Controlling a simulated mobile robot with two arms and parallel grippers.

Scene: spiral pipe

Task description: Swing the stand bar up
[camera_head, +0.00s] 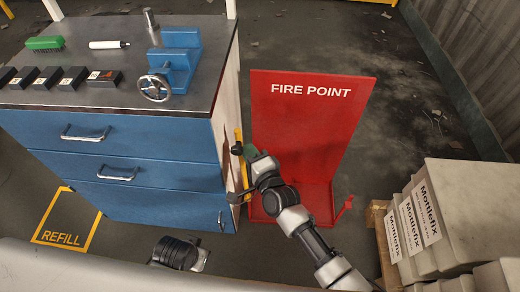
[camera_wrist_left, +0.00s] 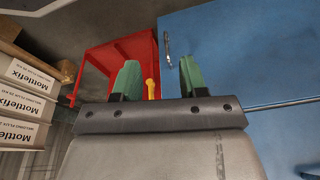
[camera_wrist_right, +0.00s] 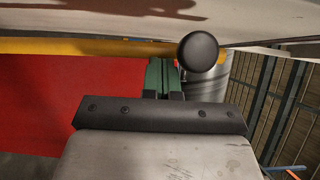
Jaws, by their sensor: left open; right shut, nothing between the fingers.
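The yellow stand bar (camera_head: 244,176) runs upright along the right side of the blue-drawered bench. In the right wrist view the bar (camera_wrist_right: 90,47) crosses the top of the picture, with a round black knob (camera_wrist_right: 198,52) beside it. My right gripper (camera_head: 246,152) is at the bar near the bench side. Its green fingers (camera_wrist_right: 163,75) are shut and empty, just below the bar and beside the knob; contact is unclear. My left gripper (camera_wrist_left: 160,75) is open and empty. A yellow piece (camera_wrist_left: 151,88) shows between its fingers, farther off.
A red FIRE POINT stand (camera_head: 310,135) stands behind my right gripper. Stacked Mottlefix boxes (camera_head: 435,225) are at the right. The bench top (camera_head: 110,40) holds a blue vise (camera_head: 178,62), a green brush (camera_head: 44,43) and small black blocks. A yellow REFILL frame (camera_head: 66,218) marks the floor.

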